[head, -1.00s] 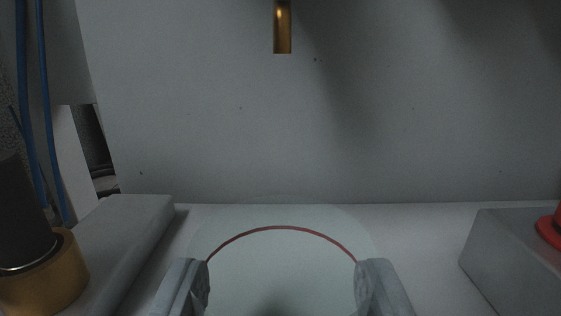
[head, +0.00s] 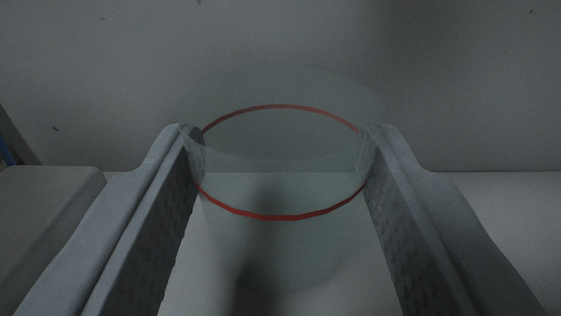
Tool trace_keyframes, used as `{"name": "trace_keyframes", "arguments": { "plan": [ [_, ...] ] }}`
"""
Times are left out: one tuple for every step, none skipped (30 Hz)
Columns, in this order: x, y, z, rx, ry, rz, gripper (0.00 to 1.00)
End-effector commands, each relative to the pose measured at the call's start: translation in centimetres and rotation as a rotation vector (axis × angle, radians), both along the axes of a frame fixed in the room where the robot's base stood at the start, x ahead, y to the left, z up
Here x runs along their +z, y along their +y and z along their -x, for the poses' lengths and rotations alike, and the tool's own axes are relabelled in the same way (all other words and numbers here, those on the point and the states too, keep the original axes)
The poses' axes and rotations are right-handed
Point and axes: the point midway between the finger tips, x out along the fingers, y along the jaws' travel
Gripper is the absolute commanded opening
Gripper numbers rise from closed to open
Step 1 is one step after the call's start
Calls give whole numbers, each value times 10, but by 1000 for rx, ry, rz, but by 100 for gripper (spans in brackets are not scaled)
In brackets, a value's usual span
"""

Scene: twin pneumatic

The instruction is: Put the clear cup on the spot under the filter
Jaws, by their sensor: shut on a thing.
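The clear cup (head: 280,245) is see-through, with a red ring line around it, and stands upright in the middle of the head view. My gripper (head: 281,150) has one grey finger on each side of the cup, near the red line, and is shut on it. A dark shadow shows through the cup's lower part. The filter and the spot under it cannot be made out now. I cannot tell whether the cup's base touches the pale surface below.
A grey wall (head: 280,40) fills the background close behind the cup. A grey block (head: 45,205) lies at the left, with a bit of blue tube (head: 7,152) at the left edge. The pale surface (head: 490,205) at the right looks bare.

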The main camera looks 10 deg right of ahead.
Motion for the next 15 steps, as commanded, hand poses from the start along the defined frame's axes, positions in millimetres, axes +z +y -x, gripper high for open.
{"name": "trace_keyframes", "arguments": {
  "plan": [
    [0,0,0,0,0,0,23],
    [0,0,0,0,0,0,23],
    [-1,0,0,0,0,0,23],
    [-2,0,0,0,0,0,23],
    [-2,0,0,0,0,0,23],
    [-2,0,0,0,0,0,54],
    [-2,0,0,0,0,0,60],
    [-2,0,0,0,0,0,66],
    [-2,0,0,0,0,0,70],
    [-2,0,0,0,0,0,70],
    [-2,0,0,0,0,0,70],
    [-2,0,0,0,0,0,70],
    [-2,0,0,0,0,0,70],
    [-2,0,0,0,0,0,70],
    [-2,0,0,0,0,0,70]
  ]
}}
